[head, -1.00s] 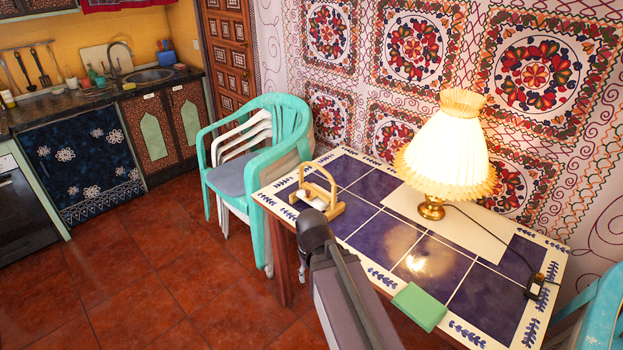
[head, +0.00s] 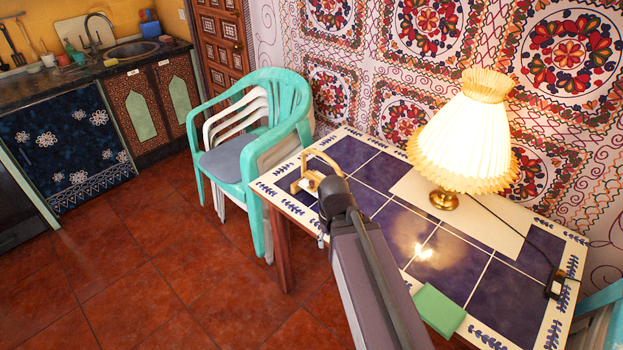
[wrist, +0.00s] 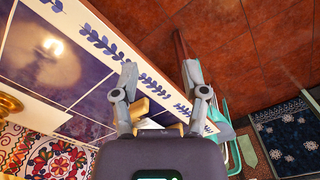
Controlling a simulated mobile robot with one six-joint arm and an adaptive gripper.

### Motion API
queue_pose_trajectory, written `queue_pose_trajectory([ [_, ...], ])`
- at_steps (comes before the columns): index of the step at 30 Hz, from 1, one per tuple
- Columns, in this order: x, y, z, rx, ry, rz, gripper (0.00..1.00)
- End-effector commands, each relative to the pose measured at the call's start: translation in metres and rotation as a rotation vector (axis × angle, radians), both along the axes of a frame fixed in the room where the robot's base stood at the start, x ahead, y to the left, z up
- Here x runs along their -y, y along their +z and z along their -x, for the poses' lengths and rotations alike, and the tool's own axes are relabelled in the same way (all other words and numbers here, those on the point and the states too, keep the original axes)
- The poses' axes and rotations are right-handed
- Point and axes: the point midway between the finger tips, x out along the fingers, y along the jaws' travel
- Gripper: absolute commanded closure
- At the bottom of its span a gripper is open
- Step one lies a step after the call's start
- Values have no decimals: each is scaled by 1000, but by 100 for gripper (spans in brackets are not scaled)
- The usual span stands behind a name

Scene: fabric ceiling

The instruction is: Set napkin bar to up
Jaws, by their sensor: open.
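The wooden napkin holder (head: 303,184) stands on the tiled table near its left end, with a curved wooden bar (head: 318,153) arching over it. My arm covers its right part, so I cannot tell the bar's exact angle. In the wrist view, pieces of light wood (wrist: 140,107) show just behind my left finger, partly hidden by the gripper body. My gripper (wrist: 161,75) is open, with nothing held between its fingertips. The fingers point across the table's edge toward the floor side in that view. In the head view my gripper is mostly hidden behind my arm.
The blue-tiled table (head: 480,338) also bears a lit lamp (head: 463,140), a white sheet (head: 488,226), a green pad (head: 438,310) and a cable with a black switch (head: 557,285). Stacked chairs (head: 255,150) stand close to its left end. Red floor is free at left.

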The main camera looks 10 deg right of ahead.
Motion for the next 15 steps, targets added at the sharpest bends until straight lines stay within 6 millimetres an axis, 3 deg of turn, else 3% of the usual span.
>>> queue_pose_trajectory([
  [3, 0, 0, 0, 0, 0, 0, 43],
  [4, 0, 0, 0, 0, 0, 0, 36],
  [8, 0, 2, -4, 0, 6, 0, 36],
  [11, 0, 6, -15, 0, 23, 0, 36],
  [15, 4, 18, -45, 0, 74, 0, 36],
])
